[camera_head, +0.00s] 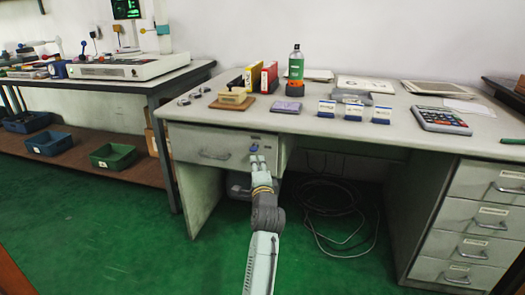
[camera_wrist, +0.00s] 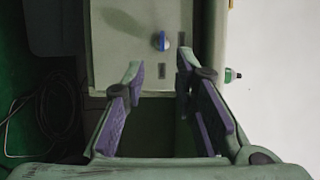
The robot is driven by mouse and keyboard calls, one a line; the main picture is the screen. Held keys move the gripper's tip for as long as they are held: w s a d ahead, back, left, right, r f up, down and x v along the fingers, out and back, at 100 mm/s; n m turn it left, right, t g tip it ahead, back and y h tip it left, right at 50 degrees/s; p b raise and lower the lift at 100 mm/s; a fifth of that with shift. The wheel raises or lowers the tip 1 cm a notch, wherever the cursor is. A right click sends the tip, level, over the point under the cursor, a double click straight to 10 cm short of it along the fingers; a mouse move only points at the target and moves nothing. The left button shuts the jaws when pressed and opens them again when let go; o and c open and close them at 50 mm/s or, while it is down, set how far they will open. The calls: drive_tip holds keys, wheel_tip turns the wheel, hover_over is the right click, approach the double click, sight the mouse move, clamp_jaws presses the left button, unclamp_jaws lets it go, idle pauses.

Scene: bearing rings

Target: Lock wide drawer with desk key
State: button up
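The wide drawer (camera_head: 205,144) is a grey front with a bar handle under the left part of the desk, and it looks closed. The desk key (camera_head: 254,148) has a blue head and sits at the lock near the drawer's right end. It also shows in the wrist view (camera_wrist: 162,41), against the drawer front, beside a dark label. My gripper (camera_head: 257,160) is just in front of the key and slightly below it. In the wrist view my gripper (camera_wrist: 159,67) is open and empty, its fingers apart, with the key beyond the gap between the tips.
The desk top (camera_head: 300,117) above holds a green-and-dark bottle (camera_head: 296,70), small blue-and-white boxes (camera_head: 353,112) and a calculator (camera_head: 441,120). A stack of drawers (camera_head: 467,245) stands at right. Cables (camera_head: 335,215) lie on the green floor under the desk.

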sight(254, 151)
drive_tip(key=w, duration=0.6)
drive_tip(key=w+a, duration=0.1)
drive_tip(key=w, duration=0.3)
drive_tip(key=shift+r+b, duration=0.15)
drive_tip(key=shift+b, duration=0.15)
clamp_jaws()
